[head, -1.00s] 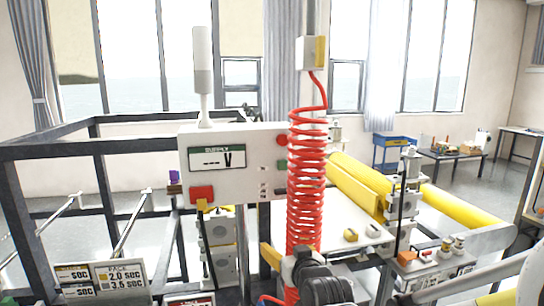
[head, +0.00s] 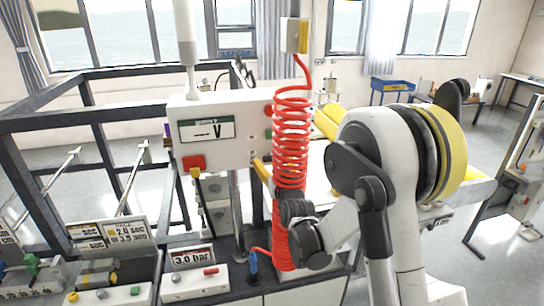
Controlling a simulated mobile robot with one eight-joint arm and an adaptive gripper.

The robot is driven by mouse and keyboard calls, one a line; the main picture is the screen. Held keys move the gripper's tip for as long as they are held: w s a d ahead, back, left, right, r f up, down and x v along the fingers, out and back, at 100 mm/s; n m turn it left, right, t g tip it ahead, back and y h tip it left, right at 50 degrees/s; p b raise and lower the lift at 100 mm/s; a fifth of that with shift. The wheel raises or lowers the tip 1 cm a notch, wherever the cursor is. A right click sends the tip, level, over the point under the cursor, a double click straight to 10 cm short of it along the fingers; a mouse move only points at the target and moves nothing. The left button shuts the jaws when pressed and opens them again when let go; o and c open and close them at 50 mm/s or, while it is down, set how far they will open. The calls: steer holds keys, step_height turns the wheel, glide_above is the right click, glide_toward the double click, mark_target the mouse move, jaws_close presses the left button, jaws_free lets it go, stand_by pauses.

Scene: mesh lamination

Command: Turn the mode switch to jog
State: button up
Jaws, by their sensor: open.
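No mode label is legible, so I cannot tell which control is the mode switch. My gripper (head: 259,166) reaches in from the right, its yellow finger tip at the box's lower right face. I cannot tell whether it touches. It is open; the red coil hides part of it.
A red coiled hose (head: 291,140) hangs in front of my gripper. Button boxes (head: 193,284) and a "3.0 bar" sign (head: 192,257) are at the front. A dark frame (head: 60,120) stands left. A yellow roller (head: 326,123) is behind my arm.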

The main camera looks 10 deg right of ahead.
steer(key=shift+w, duration=0.9)
steer(key=c, duration=1.2)
steer(key=shift+o, duration=0.2)
steer(key=m+b, duration=0.4)
steer(key=shift+f+m, duration=0.15)
steer(key=shift+m, duration=0.15)
steer(key=shift+m+b, duration=1.55)
steer(key=shift+m, duration=0.55)
steer(key=shift+r, duration=0.2)
